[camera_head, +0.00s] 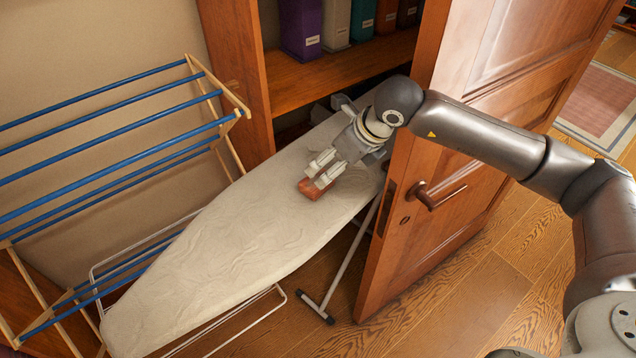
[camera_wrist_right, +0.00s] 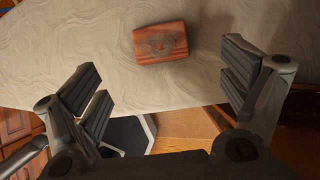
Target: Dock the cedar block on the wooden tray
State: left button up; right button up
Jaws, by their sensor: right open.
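The cedar block (camera_head: 311,189) is a small reddish-brown block lying on the pale ironing board. In the right wrist view the block (camera_wrist_right: 160,42) lies flat on the cloth, beyond the fingertips and between their lines. My right gripper (camera_head: 320,172) is above the board close to the block, and its fingers partly cover the block in the head view. In the right wrist view the gripper (camera_wrist_right: 165,80) is open, with nothing between its fingers. My left gripper is not in view. I see no wooden tray that I can make out in either view.
The ironing board (camera_head: 232,240) stands between a drying rack (camera_head: 110,130) with blue bars on the left and an open wooden door (camera_head: 440,190) on the right. A shelf (camera_head: 330,75) with several coloured binders is behind.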

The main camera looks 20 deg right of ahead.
aim_at(316, 179)
jog(key=x, duration=0.3)
jog(key=shift+w+a+f+p, duration=0.15)
jog(key=shift+f+p, duration=0.05)
jog(key=shift+p, duration=0.1)
jog(key=shift+w+a+f+p, duration=0.15)
jog(key=shift+f+p, duration=0.25)
jog(key=shift+f, duration=0.1)
jog(key=p+x, duration=0.1)
jog(key=x, duration=0.2)
jog(key=shift+f, duration=0.25)
jog(key=shift+w+f, duration=0.25)
jog(key=shift+f, duration=0.2)
jog(key=c, duration=1.2)
jog(key=shift+r, duration=0.1)
